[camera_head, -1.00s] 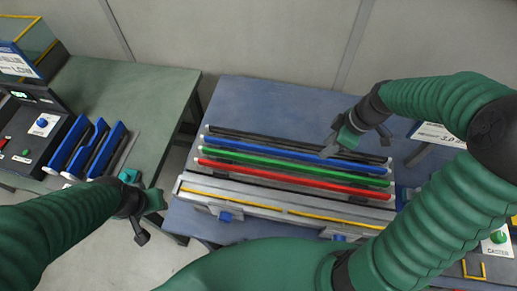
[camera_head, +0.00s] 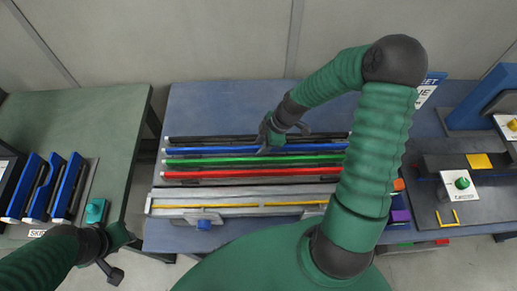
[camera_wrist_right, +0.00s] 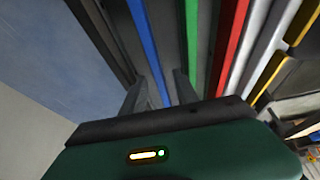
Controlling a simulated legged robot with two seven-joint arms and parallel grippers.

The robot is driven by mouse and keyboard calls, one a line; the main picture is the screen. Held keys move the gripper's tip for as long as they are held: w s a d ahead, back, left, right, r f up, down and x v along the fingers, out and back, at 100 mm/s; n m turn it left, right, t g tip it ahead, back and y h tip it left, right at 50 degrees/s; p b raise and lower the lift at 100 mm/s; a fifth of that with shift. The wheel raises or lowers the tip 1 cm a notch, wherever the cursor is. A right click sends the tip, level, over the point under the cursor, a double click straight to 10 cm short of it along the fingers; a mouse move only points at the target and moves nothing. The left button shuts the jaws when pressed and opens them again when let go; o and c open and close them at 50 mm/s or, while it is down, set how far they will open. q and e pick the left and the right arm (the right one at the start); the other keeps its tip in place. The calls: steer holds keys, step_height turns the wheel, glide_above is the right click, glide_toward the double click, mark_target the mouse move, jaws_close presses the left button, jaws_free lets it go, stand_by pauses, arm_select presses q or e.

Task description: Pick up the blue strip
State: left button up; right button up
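The blue strip (camera_head: 215,150) lies lengthwise on the blue table, between a black strip and a green strip. My right gripper (camera_head: 274,138) is over the middle of the strips, at the blue one. In the right wrist view the blue strip (camera_wrist_right: 146,45) runs down between the two fingers (camera_wrist_right: 160,92), which stand apart on either side of it. I cannot tell how far above the strip the fingertips are. My left gripper (camera_head: 118,250) is low at the left, away from the strips, and its fingers look apart and empty.
The black strip (camera_head: 200,138), green strip (camera_head: 210,161) and red strip (camera_head: 210,174) lie close beside the blue one. A grey rail with a yellow line (camera_head: 240,206) is in front. Blue holders (camera_head: 45,185) stand on the left green table. A caster station (camera_head: 462,185) is at the right.

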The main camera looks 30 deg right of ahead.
steer(key=shift+x, duration=1.15)
jaws_close()
steer(key=shift+r, duration=0.1)
stand_by(0.4)
